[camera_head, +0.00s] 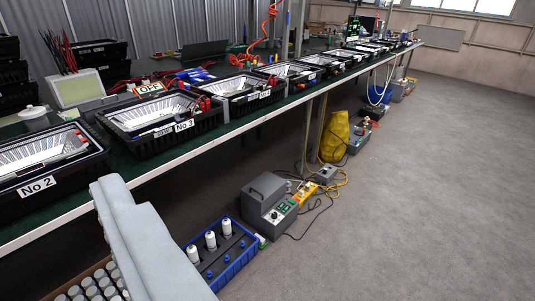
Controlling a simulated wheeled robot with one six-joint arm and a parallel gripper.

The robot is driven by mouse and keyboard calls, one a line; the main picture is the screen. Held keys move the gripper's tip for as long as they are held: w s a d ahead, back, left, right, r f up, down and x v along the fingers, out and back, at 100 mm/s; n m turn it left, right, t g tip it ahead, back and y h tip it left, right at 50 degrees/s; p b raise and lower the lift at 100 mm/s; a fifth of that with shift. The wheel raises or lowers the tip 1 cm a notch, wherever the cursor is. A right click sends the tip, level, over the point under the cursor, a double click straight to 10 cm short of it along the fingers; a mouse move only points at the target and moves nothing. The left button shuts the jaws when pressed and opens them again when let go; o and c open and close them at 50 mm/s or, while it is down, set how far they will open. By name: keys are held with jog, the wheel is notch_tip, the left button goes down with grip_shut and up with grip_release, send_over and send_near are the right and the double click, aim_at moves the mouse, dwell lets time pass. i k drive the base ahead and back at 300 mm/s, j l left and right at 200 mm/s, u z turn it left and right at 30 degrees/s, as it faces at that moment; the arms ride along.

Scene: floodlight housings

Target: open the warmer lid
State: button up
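A dark grey box-shaped unit (268,203), which looks like the warmer, stands on the floor beside the long bench. It has a front panel with a green-lit display and small controls. No gripper fingers can be made out. A large pale grey blocky shape (145,240), perhaps part of my arm, fills the lower left and hides part of the floor and a crate.
A blue crate (243,266) with white bottles stands left of the unit; another crate of round-topped items is behind the pale shape. The long bench (195,146) holds floodlight housings. Floor at right is clear.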

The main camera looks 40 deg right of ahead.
aim_at(264, 189)
jog(key=z, duration=1.2)
